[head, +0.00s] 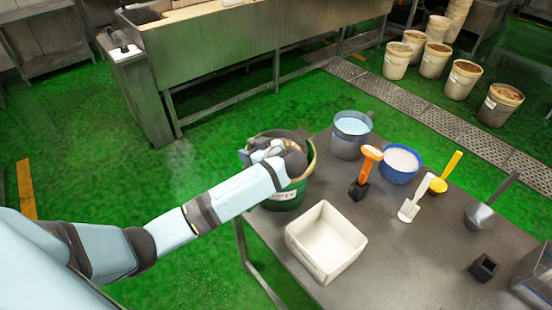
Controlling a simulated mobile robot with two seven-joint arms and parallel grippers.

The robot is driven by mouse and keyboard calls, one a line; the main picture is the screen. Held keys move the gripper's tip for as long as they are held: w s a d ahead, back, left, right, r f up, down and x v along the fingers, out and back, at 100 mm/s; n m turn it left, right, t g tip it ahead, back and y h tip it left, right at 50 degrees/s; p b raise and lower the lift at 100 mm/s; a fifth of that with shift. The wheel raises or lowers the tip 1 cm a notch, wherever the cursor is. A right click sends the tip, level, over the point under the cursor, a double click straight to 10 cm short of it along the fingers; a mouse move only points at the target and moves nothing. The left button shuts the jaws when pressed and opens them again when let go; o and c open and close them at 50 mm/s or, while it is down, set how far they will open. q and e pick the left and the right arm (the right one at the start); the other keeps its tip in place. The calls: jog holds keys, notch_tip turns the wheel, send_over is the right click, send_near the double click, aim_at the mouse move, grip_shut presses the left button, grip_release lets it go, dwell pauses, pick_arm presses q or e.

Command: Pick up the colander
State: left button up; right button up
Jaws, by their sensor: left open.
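No thing here shows clear colander holes. The blue round bowl (400,176) with a pale inside, on the metal table, may be the colander, but I cannot tell for sure. My left arm reaches in from the left, and my left gripper (262,151) is open over the green bucket (287,196) at the table's left edge. The gripper and wrist hide part of the bucket's rim and inside. The gripper is apart from the blue bowl, to its left. My right gripper is not in view.
On the metal table (400,265) stand a white rectangular bin (325,243), a grey pail (350,144), an orange-handled tool (368,170), a white scraper (413,201), a yellow-handled tool (446,176), a metal scoop (480,216) and a small black box (484,267). Several buckets stand on the floor behind.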

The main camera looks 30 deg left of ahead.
pick_arm(q)
grip_shut()
jog(key=shift+r, duration=0.1)
dwell(1.2)
